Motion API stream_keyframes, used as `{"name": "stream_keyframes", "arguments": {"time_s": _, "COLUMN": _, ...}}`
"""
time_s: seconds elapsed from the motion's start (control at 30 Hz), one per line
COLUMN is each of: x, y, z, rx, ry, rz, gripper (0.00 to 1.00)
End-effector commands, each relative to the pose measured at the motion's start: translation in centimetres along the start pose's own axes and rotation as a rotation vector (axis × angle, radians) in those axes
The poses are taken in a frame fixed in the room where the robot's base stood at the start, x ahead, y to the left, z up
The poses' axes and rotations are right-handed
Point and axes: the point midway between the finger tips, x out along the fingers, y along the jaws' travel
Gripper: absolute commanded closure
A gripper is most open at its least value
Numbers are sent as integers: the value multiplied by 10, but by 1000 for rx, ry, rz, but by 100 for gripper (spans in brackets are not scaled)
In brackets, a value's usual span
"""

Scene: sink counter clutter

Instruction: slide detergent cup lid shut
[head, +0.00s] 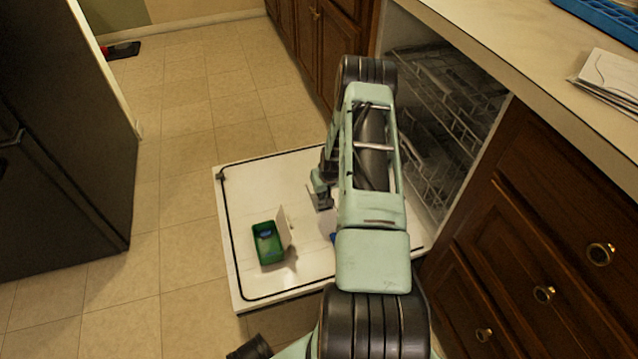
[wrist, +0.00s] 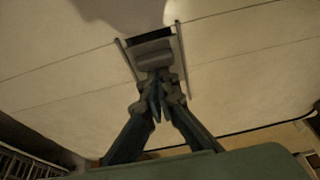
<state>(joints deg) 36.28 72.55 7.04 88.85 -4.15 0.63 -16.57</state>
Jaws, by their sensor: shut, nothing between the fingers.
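The detergent cup is set in the pale inner face of the open door in the wrist view. Its grey lid (wrist: 155,60) sits between two thin rails, and a dark strip of open cup (wrist: 150,36) shows beyond the lid's far edge. My gripper (wrist: 156,90) is shut and empty, with its fingertips at the near edge of the lid; I cannot tell whether they touch it. In the head view my gripper (head: 322,204) is low over the open dishwasher door (head: 240,190), left of my arm. The cup is not clear in that view.
A green container (head: 268,243) with a raised white flap stands on the door, left of my gripper. A small blue thing (head: 332,238) is partly hidden by my arm. The dishwasher rack (head: 435,120) is at the right, under the counter (head: 510,60). Floor left of the door is clear.

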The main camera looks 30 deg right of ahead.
Motion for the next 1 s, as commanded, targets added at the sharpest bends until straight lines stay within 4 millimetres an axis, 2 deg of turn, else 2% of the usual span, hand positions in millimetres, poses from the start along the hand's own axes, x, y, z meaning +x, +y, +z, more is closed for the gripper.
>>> {"name": "stream_keyframes", "arguments": {"time_s": 0.1, "x": -7, "y": 0, "z": 15, "rx": 1, "ry": -2, "rz": -1, "gripper": 100}}
{"name": "stream_keyframes", "arguments": {"time_s": 0.2, "x": -8, "y": -1, "z": 20, "rx": 0, "ry": -1, "rz": -1, "gripper": 100}}
{"name": "stream_keyframes", "arguments": {"time_s": 0.67, "x": -10, "y": -1, "z": 26, "rx": 1, "ry": -13, "rz": -3, "gripper": 100}}
{"name": "stream_keyframes", "arguments": {"time_s": 0.77, "x": -20, "y": 0, "z": 25, "rx": 2, "ry": -11, "rz": -1, "gripper": 100}}
{"name": "stream_keyframes", "arguments": {"time_s": 1.0, "x": -61, "y": 0, "z": 20, "rx": 1, "ry": 0, "rz": 1, "gripper": 100}}
